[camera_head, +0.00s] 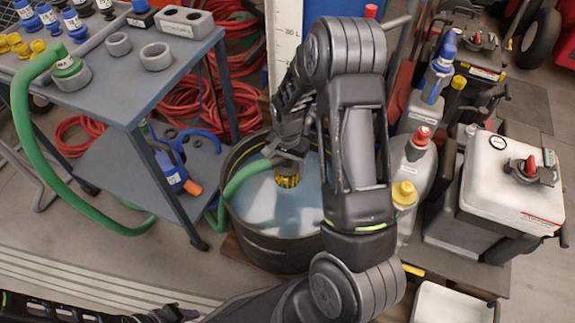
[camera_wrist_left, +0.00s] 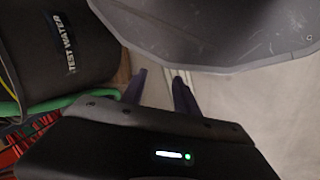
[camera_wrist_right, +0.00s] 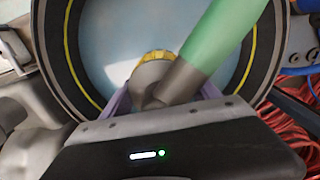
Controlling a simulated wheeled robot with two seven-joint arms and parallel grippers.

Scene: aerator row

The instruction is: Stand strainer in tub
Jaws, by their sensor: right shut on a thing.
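The strainer (camera_head: 287,181) is a yellow basket on a grey fitting at the end of a green hose (camera_head: 30,150). It is over the water inside the black tub (camera_head: 270,258); I cannot tell whether it touches the bottom. My right gripper (camera_head: 290,158) is shut on the strainer's grey fitting, above the yellow part. The right wrist view shows the strainer (camera_wrist_right: 152,62) between the fingers (camera_wrist_right: 160,92), within the tub's rim (camera_wrist_right: 62,60). My left gripper (camera_wrist_left: 160,80) is open and empty, low beside the tub (camera_wrist_left: 60,50) marked TEST WATER.
A blue-grey workbench (camera_head: 110,90) with fittings and rings stands at the left, and the hose hangs off it. Bottles (camera_head: 410,170) and a white-topped tank (camera_head: 510,175) stand at the right. Red hose coils (camera_head: 190,95) lie behind.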

